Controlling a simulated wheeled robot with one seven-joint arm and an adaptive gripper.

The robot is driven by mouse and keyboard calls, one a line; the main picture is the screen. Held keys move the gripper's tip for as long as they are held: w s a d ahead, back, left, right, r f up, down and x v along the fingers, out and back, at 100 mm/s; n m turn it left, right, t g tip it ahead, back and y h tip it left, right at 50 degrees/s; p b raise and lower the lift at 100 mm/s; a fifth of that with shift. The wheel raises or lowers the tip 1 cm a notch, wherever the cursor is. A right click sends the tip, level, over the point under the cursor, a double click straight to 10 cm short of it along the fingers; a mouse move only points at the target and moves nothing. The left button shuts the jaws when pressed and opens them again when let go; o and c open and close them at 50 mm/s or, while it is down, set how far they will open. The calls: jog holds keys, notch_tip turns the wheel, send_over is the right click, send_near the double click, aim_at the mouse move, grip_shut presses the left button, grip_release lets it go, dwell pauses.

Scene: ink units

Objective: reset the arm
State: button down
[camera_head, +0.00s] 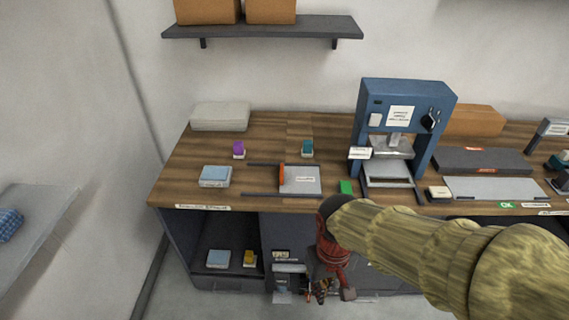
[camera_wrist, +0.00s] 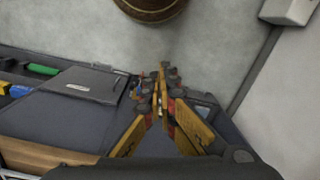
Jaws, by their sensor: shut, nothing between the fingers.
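My arm (camera_head: 440,240) reaches in from the right in the head view, with its wrist bent downward in front of the bench. My gripper (camera_head: 321,292) hangs below the bench's front edge, before the cabinet fronts. In the wrist view my gripper (camera_wrist: 163,92) shows yellow and dark fingers that meet at the tips, shut with nothing between them. Part of the bench front is hidden behind my arm.
A wooden bench (camera_head: 180,180) holds a blue press (camera_head: 405,100), a grey plate (camera_head: 300,180), purple (camera_head: 239,149) and teal (camera_head: 307,148) items, and a blue stack (camera_head: 215,176). An open cubby (camera_head: 232,230) lies below. Floor left of the bench is clear.

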jog(key=s+d+r+m+t, duration=0.1)
jog(key=d+r+t, duration=0.2)
jog(key=d+r, duration=0.2)
jog(key=s+d+r+m+t, duration=0.1)
jog(key=d+r, duration=0.4)
jog(key=r, duration=0.5)
jog(key=shift+d+m+t, duration=0.15)
jog(key=shift+m+t, duration=0.45)
jog(key=shift+t, duration=0.4)
jog(key=c, duration=2.5)
grip_release()
jog(key=shift+s+r, duration=0.1)
jog(key=shift+s, duration=0.05)
